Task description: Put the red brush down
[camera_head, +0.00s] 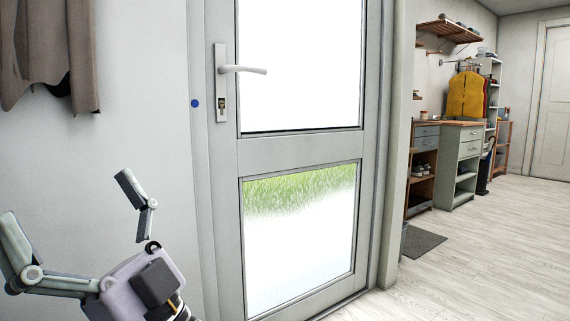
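No red brush shows in this view. One gripper of mine, which I take for the left one (65,198), is at the lower left in front of the pale wall. Its two fingers are spread wide apart, with nothing between them. Its wrist runs out of the picture at the bottom. My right gripper is not in the picture.
A grey glazed door (300,146) with a lever handle (243,70) stands close ahead. A blue dot (195,103) is on its frame. A grey-brown garment (50,50) hangs at the left. Beyond are a grey-green cabinet (458,160), a dark mat (421,242) and open wooden floor (490,260).

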